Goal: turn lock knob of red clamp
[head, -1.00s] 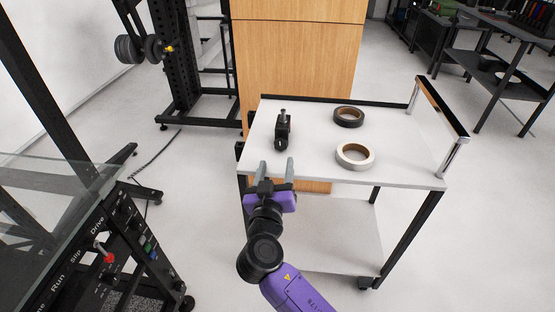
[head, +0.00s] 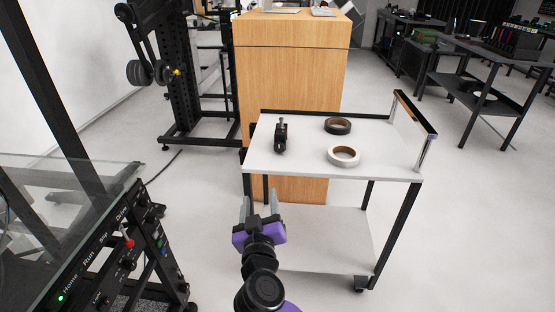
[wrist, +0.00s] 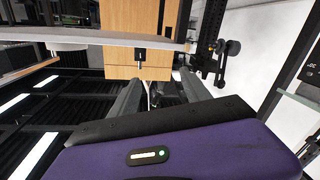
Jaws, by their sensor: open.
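I see no red clamp in either view. A small black clamp-like device (head: 281,136) with a grey metal post on top stands on the left part of the white cart top (head: 300,162). Its lock knob cannot be made out at this size. My gripper (head: 260,203) is open and empty, in front of the cart and below its top edge, apart from the black device. In the wrist view, my gripper (wrist: 160,88) has its two grey fingers spread with nothing between them.
A black tape roll (head: 338,125) and a white tape roll (head: 344,156) lie on the cart. A wooden cabinet (head: 292,75) stands behind it. A control panel with a red knob (head: 127,243) is at the left. The cart's handle (head: 415,113) rises at its right. Open floor lies right.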

